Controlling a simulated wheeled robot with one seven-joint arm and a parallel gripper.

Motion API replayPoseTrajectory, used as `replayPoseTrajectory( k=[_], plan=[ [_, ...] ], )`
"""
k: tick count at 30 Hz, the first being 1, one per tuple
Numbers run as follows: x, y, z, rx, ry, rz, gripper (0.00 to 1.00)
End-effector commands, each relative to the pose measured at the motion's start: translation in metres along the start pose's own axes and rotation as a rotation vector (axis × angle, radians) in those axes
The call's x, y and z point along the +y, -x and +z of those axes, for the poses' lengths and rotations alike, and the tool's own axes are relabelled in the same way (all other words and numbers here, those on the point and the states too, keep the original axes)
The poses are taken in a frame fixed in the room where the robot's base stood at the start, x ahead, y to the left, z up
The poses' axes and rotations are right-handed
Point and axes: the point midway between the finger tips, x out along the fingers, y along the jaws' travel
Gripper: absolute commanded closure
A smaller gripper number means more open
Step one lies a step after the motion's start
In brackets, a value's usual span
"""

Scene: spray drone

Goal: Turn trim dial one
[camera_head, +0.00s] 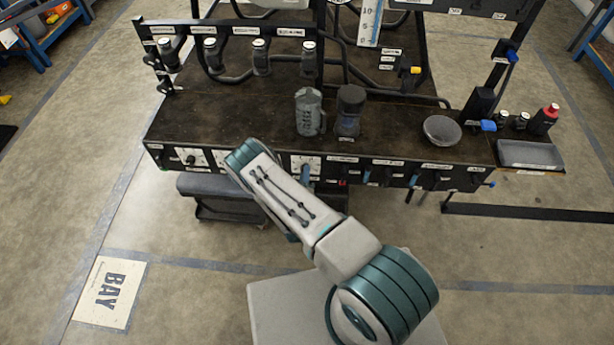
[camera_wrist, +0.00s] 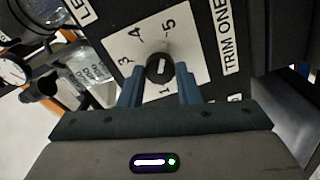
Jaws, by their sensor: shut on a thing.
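Trim dial one is a round black knob (camera_wrist: 159,68) with a white line on it, in the middle of the wrist view. It sits on a white scale plate (camera_wrist: 185,52) where the figures 1, 3, 4 and 5 can be read. The line runs nearly up and down in the picture, between the 5 and the 1; which end points I cannot tell. The label TRIM ONE (camera_wrist: 232,38) is to its right. My gripper (camera_wrist: 159,82) has its blue fingers on both sides of the knob, shut on it.
The dial is on the front of a dark bench (camera_head: 230,125). Another dial plate (camera_head: 190,158) is at its left end. A grey jug (camera_head: 309,112), a dark jar (camera_head: 349,110) and a bowl (camera_head: 441,131) stand on top. A gauge (camera_wrist: 12,72) shows at the wrist view's left.

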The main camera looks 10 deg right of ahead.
Motion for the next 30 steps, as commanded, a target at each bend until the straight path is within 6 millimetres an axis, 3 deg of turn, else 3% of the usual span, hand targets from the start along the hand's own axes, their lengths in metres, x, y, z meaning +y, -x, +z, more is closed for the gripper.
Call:
replayPoseTrajectory(
  k=[5,6,8,20,30],
  plan=[
    [0.001,0.001,0.007,-0.015,0.009,-0.001,0.93],
    [0.0,0.001,0.007,-0.015,0.01,-0.001,0.59],
    [0.0,0.001,0.006,-0.012,0.009,-0.001,0.48],
    [-0.002,0.011,-0.001,0.002,0.004,-0.005,0.48],
    [-0.003,0.084,0.0,0.001,0.007,-0.007,0.48]
  ],
)
